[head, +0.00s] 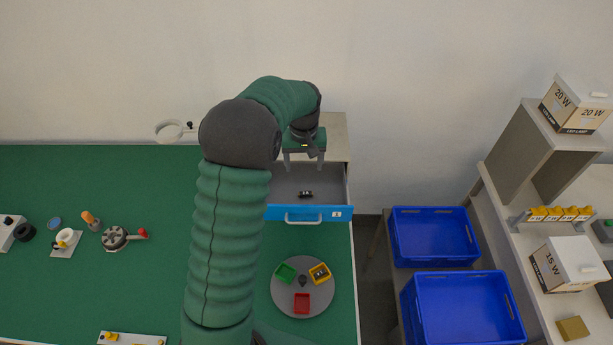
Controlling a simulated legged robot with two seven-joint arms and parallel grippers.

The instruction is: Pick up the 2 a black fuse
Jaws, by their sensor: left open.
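A small black fuse (306,194) lies on the floor of an open grey drawer (330,187) with a blue front. Its marking is too small to read. My left gripper (304,166) is over the back part of the drawer, its two fingers apart with nothing between them. The fuse shows just in front of the fingertips, nearer the blue front, apart from them. The height of the fingers over the drawer floor is hard to tell. My left arm hides the drawer's left side. My right gripper is not in view.
A round grey tray (284,302) in front of the drawer holds green, yellow and red bins and a dark piece. Blue crates (432,237) stand to the right. Shelving with boxes (566,264) is at far right. Fixtures (115,237) stand on the green bench at left.

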